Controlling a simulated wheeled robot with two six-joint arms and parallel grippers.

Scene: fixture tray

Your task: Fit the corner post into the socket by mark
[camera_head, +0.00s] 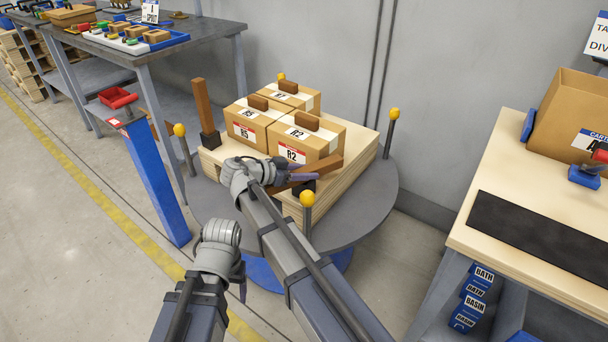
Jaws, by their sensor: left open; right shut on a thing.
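A brown wooden corner post (328,169) is held tilted, close to lying flat, at the near right corner of the pallet (243,177). My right gripper (303,173) is shut on it, its purple fingers around the post. A black socket (304,188) shows just below the post at that corner; I cannot tell whether they touch. Another brown post (199,103) stands upright in a black socket (210,139) at the pallet's left corner. My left gripper (242,284) is open and empty, low in front of the round table; its fingers are mostly hidden. No socket mark is readable.
Cartons marked R5 (243,132) and R2 (291,156), plus one behind, fill the pallet, with brown blocks on top. Yellow-capped pegs (390,130) ring the round grey table (365,205). A wooden workbench (550,225) stands right, a blue stand (155,180) left.

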